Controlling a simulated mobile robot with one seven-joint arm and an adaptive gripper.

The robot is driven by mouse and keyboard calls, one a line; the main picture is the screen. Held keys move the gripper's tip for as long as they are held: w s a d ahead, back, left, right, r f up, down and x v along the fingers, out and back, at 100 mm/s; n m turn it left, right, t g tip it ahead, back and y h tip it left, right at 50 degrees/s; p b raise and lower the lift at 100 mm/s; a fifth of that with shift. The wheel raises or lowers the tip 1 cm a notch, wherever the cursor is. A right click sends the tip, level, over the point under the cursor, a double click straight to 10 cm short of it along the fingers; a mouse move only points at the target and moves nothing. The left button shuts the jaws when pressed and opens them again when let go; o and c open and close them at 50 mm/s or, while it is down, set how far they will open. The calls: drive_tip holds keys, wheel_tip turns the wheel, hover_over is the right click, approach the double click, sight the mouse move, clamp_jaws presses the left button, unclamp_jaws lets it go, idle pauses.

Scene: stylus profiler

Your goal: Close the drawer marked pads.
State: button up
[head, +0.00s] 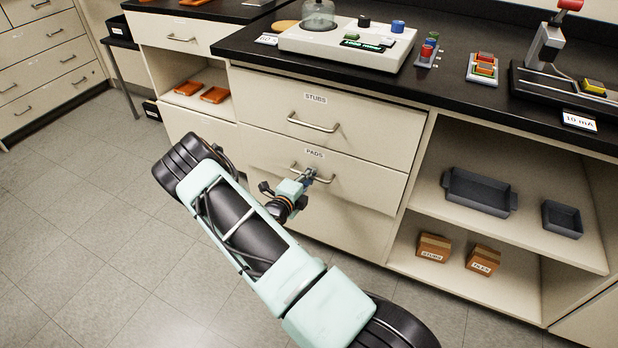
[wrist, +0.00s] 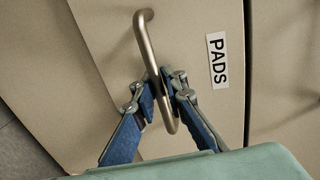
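The drawer marked PADS (head: 370,186) is the cream drawer below the STUBS drawer (head: 385,118) in the head view. Its front fills much of the wrist view (wrist: 215,110), with the PADS label upright along its right side. I cannot tell exactly how far it stands out from the cabinet. Its curved metal handle (wrist: 143,30) runs between my gripper's fingers. My gripper (wrist: 161,88) has its blue-grey fingers closed about the handle bar, one on each side. In the head view my gripper (head: 309,176) is at the handle, hiding part of it.
A black counter (head: 450,92) above bears a white instrument (head: 345,42) and small coloured parts. Open shelves to the right hold dark trays (head: 478,192) and small cardboard boxes (head: 433,247). Orange trays (head: 214,95) lie on a shelf at left. The tiled floor (head: 90,190) is clear at left.

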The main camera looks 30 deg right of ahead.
drive_tip(key=o, duration=0.3)
drive_tip(key=shift+o, duration=0.2)
drive_tip(key=shift+a, duration=0.1)
drive_tip(key=v, duration=1.2)
drive_tip(key=shift+f, duration=0.1)
